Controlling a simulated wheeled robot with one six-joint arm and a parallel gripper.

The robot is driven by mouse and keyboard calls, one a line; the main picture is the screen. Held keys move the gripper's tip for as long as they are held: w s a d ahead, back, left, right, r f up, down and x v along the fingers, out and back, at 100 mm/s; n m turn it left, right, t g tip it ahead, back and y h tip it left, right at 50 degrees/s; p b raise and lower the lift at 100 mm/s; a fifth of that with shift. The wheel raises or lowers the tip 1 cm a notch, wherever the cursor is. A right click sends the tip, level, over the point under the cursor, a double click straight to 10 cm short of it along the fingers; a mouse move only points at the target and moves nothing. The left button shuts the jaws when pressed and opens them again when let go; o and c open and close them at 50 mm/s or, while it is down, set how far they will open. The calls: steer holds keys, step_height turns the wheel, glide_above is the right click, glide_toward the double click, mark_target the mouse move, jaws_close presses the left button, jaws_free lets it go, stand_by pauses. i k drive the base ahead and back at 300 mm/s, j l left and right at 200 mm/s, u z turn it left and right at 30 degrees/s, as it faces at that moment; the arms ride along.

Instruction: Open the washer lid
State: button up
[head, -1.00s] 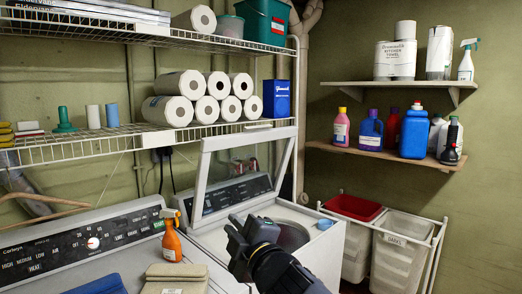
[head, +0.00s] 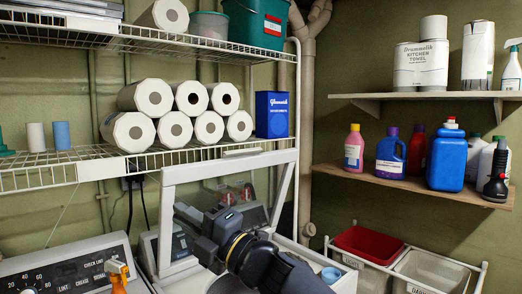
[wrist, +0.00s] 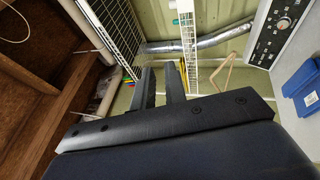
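The washer lid (head: 228,163) is a pale frame with a see-through window, raised upright at its hinge in the head view. The washer (head: 343,281) is below it, and my arm hides most of its top opening. My gripper (head: 180,224) is in front of the lid's window, near its left side post, pointing left. I cannot tell if it touches the lid. In the wrist view my gripper (wrist: 160,78) has its two dark fingers apart with a narrow gap and nothing between them. The lid is not clear in the wrist view.
A wire shelf (head: 80,172) with paper rolls (head: 153,97) and a blue box (head: 271,114) hangs over the machines. An orange spray bottle (head: 118,277) stands on the neighbouring machine (head: 60,272) at left. Bins (head: 366,245) and a wooden shelf (head: 340,173) are at right.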

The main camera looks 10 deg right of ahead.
mark_target(171, 176)
steer(key=i+l, duration=0.45)
steer(key=i+l+u, duration=0.1)
steer(key=i+l, duration=0.35)
steer(key=l, duration=0.15)
steer(key=i+l, duration=0.45)
steer(key=l, duration=0.1)
